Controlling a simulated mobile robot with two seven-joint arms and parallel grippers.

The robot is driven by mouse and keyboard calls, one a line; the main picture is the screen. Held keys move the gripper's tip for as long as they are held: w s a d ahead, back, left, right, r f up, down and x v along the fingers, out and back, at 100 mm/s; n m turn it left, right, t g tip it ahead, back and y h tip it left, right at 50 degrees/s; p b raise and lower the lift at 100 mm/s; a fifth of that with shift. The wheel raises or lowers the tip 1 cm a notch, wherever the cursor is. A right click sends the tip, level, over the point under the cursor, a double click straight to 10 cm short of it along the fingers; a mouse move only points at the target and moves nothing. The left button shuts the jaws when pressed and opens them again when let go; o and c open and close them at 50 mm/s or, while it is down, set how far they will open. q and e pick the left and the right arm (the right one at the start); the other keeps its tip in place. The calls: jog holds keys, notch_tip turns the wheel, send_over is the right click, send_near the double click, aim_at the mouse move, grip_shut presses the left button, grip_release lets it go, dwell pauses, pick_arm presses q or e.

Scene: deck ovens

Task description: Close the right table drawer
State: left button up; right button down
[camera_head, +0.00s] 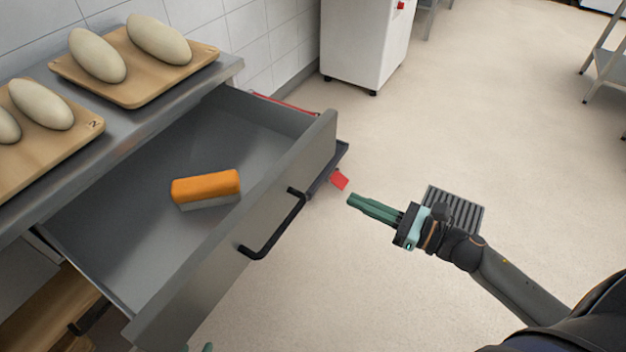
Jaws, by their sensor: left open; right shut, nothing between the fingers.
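The right table drawer (235,262) is a grey metal drawer pulled well out from under the steel table (215,78). Its black bar handle (280,232) is on the front panel. My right gripper (352,202) is shut and empty, in front of the drawer and to the right of the handle, apart from it in the picture. Only small green tips of my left gripper (207,348) show at the bottom edge, below the drawer front; it is open, and the rest is out of frame.
An orange and grey block (207,188) lies inside the drawer. Wooden boards (140,90) with pale dough loaves stand on the table. A red object (339,180) shows near the drawer's far corner. A floor drain (460,207) and white cabinet (362,45) are beyond.

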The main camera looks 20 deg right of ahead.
aim_at(301, 176)
jog(key=x, duration=0.9)
jog(key=shift+w+a, duration=0.1)
jog(key=shift+w, duration=0.05)
jog(key=shift+w+a, duration=0.4)
jog(key=shift+w, duration=0.1)
